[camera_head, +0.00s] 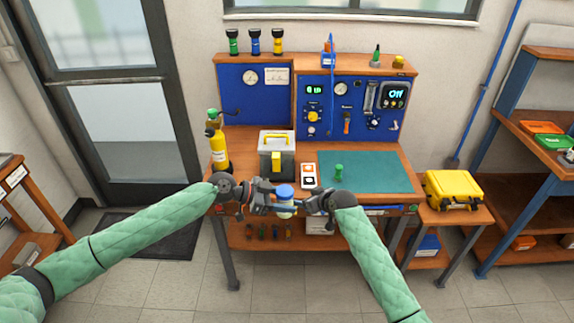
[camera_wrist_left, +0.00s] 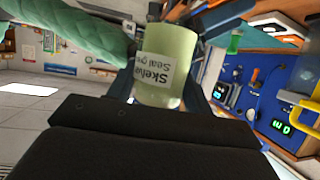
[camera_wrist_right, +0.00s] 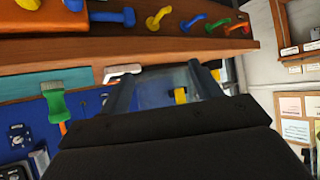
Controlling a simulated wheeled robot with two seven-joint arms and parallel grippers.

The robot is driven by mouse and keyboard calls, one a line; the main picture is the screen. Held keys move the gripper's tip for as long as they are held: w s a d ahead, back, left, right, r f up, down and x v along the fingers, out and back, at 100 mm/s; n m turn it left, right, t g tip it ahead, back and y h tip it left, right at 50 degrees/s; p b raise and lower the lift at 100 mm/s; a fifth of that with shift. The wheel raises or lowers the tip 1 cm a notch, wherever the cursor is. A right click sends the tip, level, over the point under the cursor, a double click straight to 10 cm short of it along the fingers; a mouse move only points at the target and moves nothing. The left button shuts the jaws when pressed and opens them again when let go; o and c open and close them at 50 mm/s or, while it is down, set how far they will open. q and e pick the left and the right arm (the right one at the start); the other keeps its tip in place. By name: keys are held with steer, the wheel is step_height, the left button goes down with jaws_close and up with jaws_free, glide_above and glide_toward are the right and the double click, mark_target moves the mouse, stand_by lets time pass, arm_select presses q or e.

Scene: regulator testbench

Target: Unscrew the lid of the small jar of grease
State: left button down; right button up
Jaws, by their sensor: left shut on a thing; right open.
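The small jar (camera_head: 285,211) has a pale body and a blue lid (camera_head: 285,190). It is held upright in the air in front of the bench. My left gripper (camera_head: 274,198) is shut on the jar's body from the left; the left wrist view shows the pale green, labelled body (camera_wrist_left: 165,65) between the fingers, with the lid not clear there. My right gripper (camera_head: 312,203) is open, just right of the jar at about lid height. In the right wrist view its fingers (camera_wrist_right: 165,88) show no clear jar or lid between them.
Behind the grippers is the wooden bench (camera_head: 297,195) with a teal mat (camera_head: 385,172), a green item (camera_head: 339,171), a grey and yellow toolbox (camera_head: 277,155) and a yellow cylinder (camera_head: 218,148). A yellow case (camera_head: 452,188) stands on the right side table. The floor in front is clear.

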steer(key=w+a+r+n+y, duration=0.1)
steer(key=w+a+r, duration=0.15)
steer(key=r, duration=0.55)
steer(key=w+a+r+n+y, duration=0.15)
steer(key=a+r, duration=0.25)
steer(key=r, duration=0.4)
steer(key=s+a+r+n+g, duration=0.3)
steer(key=s+a+r+n, duration=0.15)
steer(key=a+r, duration=0.25)
steer(key=r+n+g+h, duration=0.2)
steer(key=n+g+h, duration=0.25)
steer(key=h, duration=0.45)
glide_above(287, 190)
steer(key=a, duration=0.1)
steer(key=shift+w+m+g, duration=0.25)
steer(key=shift+m+g, duration=0.1)
steer(key=shift+g, duration=0.1)
steer(key=shift+s+d+h, duration=0.15)
steer(key=shift+d+h, duration=0.2)
steer(key=shift+d, duration=0.1)
steer(key=shift+f, duration=4.05)
